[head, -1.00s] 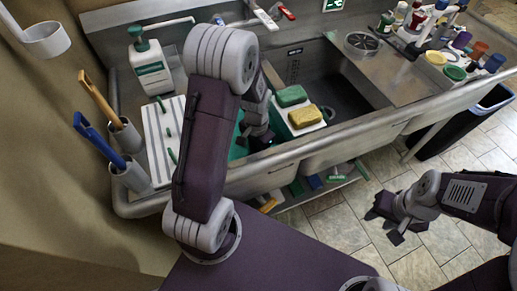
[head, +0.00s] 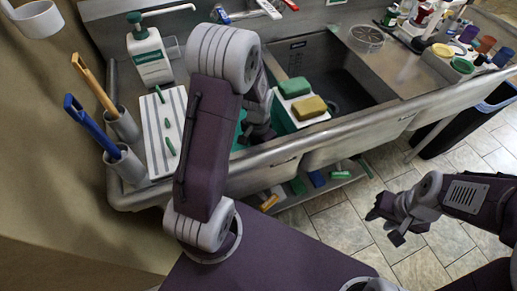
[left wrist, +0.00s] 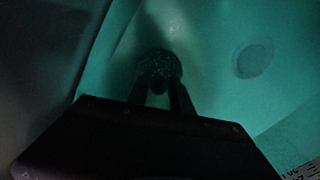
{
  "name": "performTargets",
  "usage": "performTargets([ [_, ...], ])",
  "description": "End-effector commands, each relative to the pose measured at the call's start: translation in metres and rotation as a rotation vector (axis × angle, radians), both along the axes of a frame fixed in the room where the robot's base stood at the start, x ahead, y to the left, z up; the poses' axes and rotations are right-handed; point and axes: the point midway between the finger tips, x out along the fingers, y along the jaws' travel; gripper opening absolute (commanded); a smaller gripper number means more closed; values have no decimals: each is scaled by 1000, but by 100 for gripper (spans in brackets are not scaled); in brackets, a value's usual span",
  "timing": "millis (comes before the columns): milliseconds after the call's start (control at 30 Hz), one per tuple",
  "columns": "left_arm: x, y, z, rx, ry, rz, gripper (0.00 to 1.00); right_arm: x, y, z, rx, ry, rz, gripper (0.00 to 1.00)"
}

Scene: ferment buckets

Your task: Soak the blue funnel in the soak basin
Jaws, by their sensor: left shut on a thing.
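The teal soak basin (head: 240,133) is mostly hidden behind my left arm in the head view. Its teal inside wall (left wrist: 215,100) fills the left wrist view, with a pale round patch (left wrist: 253,60) at the right. My left gripper (head: 259,133) is low at the basin, partly hidden by my own arm. In the left wrist view its fingers (left wrist: 161,88) are shut on a dark, speckled round thing (left wrist: 160,63), inside the basin. The dim light hides its colour, so I cannot tell for sure that it is the blue funnel. My right gripper (head: 385,222) is open and empty over the floor.
A green sponge (head: 294,87) and a yellow sponge (head: 308,108) lie right of my left gripper. A soap bottle (head: 149,58), a striped board (head: 165,130) and brush holders (head: 124,163) stand left. Bottles and jars (head: 452,55) crowd the right counter. A bin (head: 450,128) stands below.

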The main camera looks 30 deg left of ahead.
Motion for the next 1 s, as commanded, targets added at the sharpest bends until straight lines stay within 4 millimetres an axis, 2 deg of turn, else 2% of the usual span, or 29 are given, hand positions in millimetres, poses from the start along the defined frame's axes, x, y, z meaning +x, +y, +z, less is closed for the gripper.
performTargets([
  [33,-10,-2,-9,-5,31,1,0,0,0,-3,0,0,0,36],
  [600,-21,1,-10,-5,34,0,0,0,0,-1,0,0,0,36],
  [633,-21,1,-10,-5,34,0,35,0,0,-1,0,0,0,36],
  [700,-20,1,-9,-5,31,0,52,0,0,-1,0,0,0,36],
  [967,-17,2,-6,-3,22,0,52,0,0,0,0,0,0,36],
  [1000,-17,2,-6,-3,21,0,61,0,0,0,0,0,0,36],
])
